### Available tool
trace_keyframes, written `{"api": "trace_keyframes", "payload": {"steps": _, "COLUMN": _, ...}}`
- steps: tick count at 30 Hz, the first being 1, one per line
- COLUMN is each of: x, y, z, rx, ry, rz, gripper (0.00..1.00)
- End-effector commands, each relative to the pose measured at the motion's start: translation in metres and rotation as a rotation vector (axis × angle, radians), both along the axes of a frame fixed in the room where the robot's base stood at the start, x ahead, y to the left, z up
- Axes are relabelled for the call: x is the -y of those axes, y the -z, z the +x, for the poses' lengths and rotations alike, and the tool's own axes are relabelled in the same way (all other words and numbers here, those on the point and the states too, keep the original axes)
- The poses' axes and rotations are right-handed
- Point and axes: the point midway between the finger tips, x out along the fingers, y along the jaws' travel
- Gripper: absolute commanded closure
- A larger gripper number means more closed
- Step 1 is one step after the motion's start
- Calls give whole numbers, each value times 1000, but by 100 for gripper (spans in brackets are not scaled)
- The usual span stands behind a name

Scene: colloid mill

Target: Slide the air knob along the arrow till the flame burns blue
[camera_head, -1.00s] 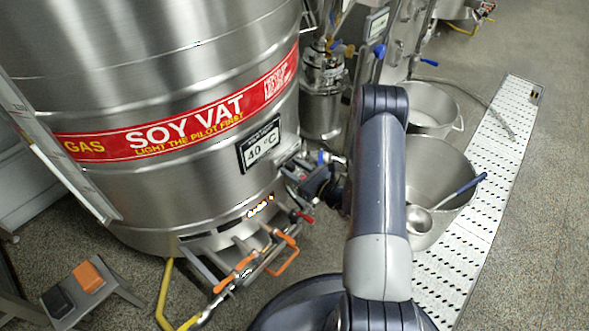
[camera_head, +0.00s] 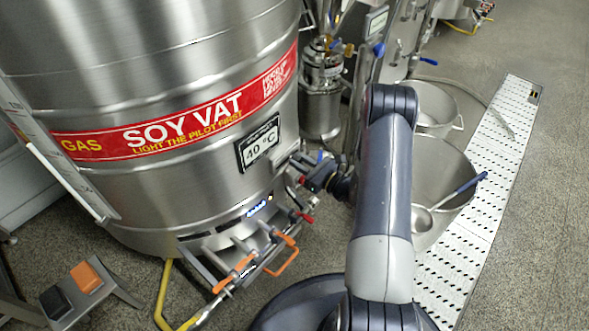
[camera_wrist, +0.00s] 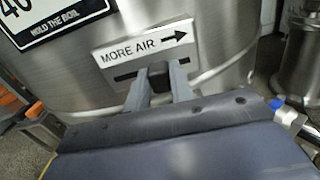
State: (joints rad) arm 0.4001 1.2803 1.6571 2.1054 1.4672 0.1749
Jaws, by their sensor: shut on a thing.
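The dark air knob (camera_wrist: 158,69) sits in a slot under a "MORE AIR" plate (camera_wrist: 130,52), whose arrow (camera_wrist: 174,38) points right. My gripper (camera_wrist: 158,80) is shut on the knob, one grey finger on each side of it. Dark slot shows on both sides of the knob. In the head view my gripper (camera_head: 305,181) is at the vat's right side, and the knob cannot be made out there. The flame (camera_head: 257,207) shows blue in the burner window low on the soy vat (camera_head: 180,75), with a small orange spot at its right end.
Orange-handled gas pipes (camera_head: 240,270) and a red-handled valve (camera_head: 306,217) stick out below the flame, close to my arm. Steel pots (camera_head: 450,225) stand to the right of my arm. A small step with orange and black pads (camera_head: 85,277) stands at the left.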

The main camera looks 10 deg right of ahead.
Motion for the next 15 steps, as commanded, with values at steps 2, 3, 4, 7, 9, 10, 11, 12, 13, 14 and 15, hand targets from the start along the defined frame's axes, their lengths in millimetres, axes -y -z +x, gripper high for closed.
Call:
{"api": "trace_keyframes", "payload": {"steps": 2, "x": 7, "y": 1, "z": 4, "rx": 1, "ry": 1, "rz": -2, "gripper": 100}}
{"api": "trace_keyframes", "payload": {"steps": 3, "x": 8, "y": 0, "z": 5, "rx": 1, "ry": 0, "rz": -1, "gripper": 100}}
{"api": "trace_keyframes", "payload": {"steps": 4, "x": 8, "y": 0, "z": 5, "rx": -1, "ry": 0, "rz": -1, "gripper": 100}}
{"api": "trace_keyframes", "payload": {"steps": 7, "x": 7, "y": 0, "z": 5, "rx": -2, "ry": -1, "rz": -1, "gripper": 100}}
{"api": "trace_keyframes", "payload": {"steps": 9, "x": 7, "y": 0, "z": 5, "rx": -2, "ry": -1, "rz": 0, "gripper": 100}}
{"api": "trace_keyframes", "payload": {"steps": 10, "x": 7, "y": 0, "z": 5, "rx": -2, "ry": -1, "rz": 0, "gripper": 100}}
{"api": "trace_keyframes", "payload": {"steps": 11, "x": 7, "y": 0, "z": 5, "rx": -2, "ry": -1, "rz": 0, "gripper": 77}}
{"api": "trace_keyframes", "payload": {"steps": 12, "x": 7, "y": 0, "z": 5, "rx": -2, "ry": -1, "rz": 0, "gripper": 74}}
{"api": "trace_keyframes", "payload": {"steps": 13, "x": 7, "y": 0, "z": 5, "rx": -2, "ry": -1, "rz": 0, "gripper": 72}}
{"api": "trace_keyframes", "payload": {"steps": 14, "x": 7, "y": 0, "z": 5, "rx": -2, "ry": -1, "rz": 0, "gripper": 69}}
{"api": "trace_keyframes", "payload": {"steps": 15, "x": 7, "y": 0, "z": 5, "rx": -2, "ry": -1, "rz": 0, "gripper": 66}}
